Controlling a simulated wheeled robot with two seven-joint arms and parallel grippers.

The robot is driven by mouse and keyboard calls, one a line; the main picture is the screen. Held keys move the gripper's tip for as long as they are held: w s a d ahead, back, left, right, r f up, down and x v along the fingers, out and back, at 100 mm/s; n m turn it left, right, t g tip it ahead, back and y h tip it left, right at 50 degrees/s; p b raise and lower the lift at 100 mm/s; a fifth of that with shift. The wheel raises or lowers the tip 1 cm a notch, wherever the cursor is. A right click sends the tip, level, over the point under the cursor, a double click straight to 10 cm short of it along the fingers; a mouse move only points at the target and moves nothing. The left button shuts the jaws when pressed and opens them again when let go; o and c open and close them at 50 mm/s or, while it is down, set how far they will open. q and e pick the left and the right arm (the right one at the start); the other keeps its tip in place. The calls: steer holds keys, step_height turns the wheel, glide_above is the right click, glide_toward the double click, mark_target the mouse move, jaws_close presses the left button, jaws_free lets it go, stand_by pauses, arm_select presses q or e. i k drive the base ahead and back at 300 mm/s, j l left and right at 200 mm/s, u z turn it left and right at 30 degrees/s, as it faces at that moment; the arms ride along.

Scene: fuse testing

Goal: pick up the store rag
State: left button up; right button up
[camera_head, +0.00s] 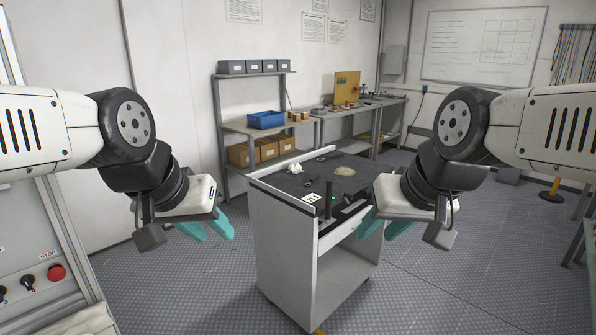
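A grey cart (285,235) with a dark top stands in the middle of the head view. A small crumpled white thing (295,168) lies near its back left edge, and a flat beige, cloth-like piece (343,171) lies near its back edge. Either may be the rag; I cannot tell which. My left gripper (208,229) has teal fingers spread apart and hangs left of the cart, empty. My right gripper (384,226) also has its teal fingers apart, at the cart's right side, empty. Neither touches the cloth-like things.
Small dark tools (308,183) and a white label (311,198) are on the cart top. Behind stands a shelf with a blue bin (266,120) and cardboard boxes (265,151). A workbench (385,103) runs along the back. Open floor lies right of the cart.

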mark_target(294, 169)
steer(key=i+l+z, duration=0.2)
steer(key=i, duration=0.25)
steer(key=i+j+z, duration=0.2)
steer(key=i+z, duration=0.15)
steer(key=i+j+z, duration=0.3)
steer(key=i, duration=0.15)
steer(key=i+j+z, duration=0.25)
steer(key=j, duration=0.45)
steer(key=j+z, duration=0.25)
steer(key=j, duration=0.4)
steer(key=i+j+z, duration=0.1)
steer(key=j+z, duration=0.15)
steer(key=j, duration=0.5)
